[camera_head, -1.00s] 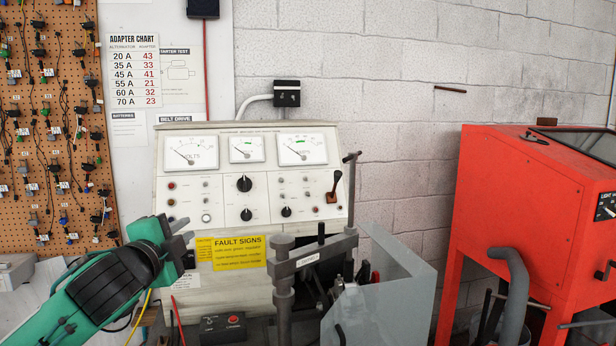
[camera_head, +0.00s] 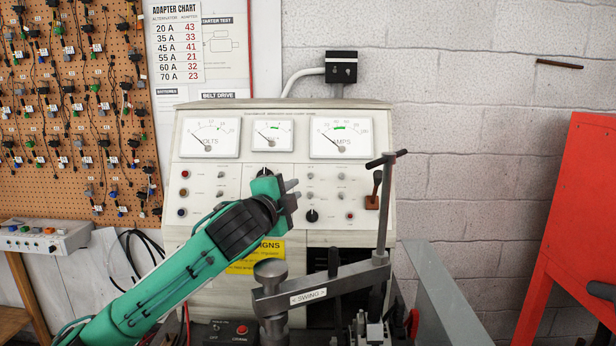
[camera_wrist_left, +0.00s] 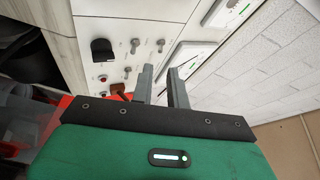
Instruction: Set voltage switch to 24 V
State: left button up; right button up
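The test bench panel (camera_head: 186,160) is cream, with dials, lamps, small toggles and black knobs. Its labels are too small to read, so I cannot tell which control is the voltage switch. One black knob (camera_head: 264,172) shows just above my left gripper, its lower part hidden; a large black knob also shows in the left wrist view (camera_wrist_left: 103,50). Another black knob (camera_head: 312,215) sits lower right. My left gripper (camera_head: 294,190) is in front of the panel's middle, with a gap between its fingers (camera_wrist_left: 162,86) and nothing between them. My right gripper is not in view.
A metal clamp arm marked SWING (camera_head: 325,287) stands before the panel's lower right, with a grey guard plate (camera_head: 450,300) beside it. A brown-handled lever (camera_head: 374,190) is on the panel's right. A red cabinet (camera_head: 585,200) stands at right.

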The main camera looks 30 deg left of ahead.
aim_at(309, 179)
pick_arm(q)
jog(key=w, duration=0.2)
jog(key=w+p, duration=0.1)
jog(key=w, duration=0.1)
jog(key=w+a, duration=0.1)
jog(key=w, duration=0.1)
jog(key=shift+w+a+r, duration=0.1)
jog(key=shift+w+r, duration=0.05)
jog(key=shift+w, duration=0.6)
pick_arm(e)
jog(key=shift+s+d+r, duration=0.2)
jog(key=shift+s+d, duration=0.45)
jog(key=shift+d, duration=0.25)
pick_arm(q)
grip_shut()
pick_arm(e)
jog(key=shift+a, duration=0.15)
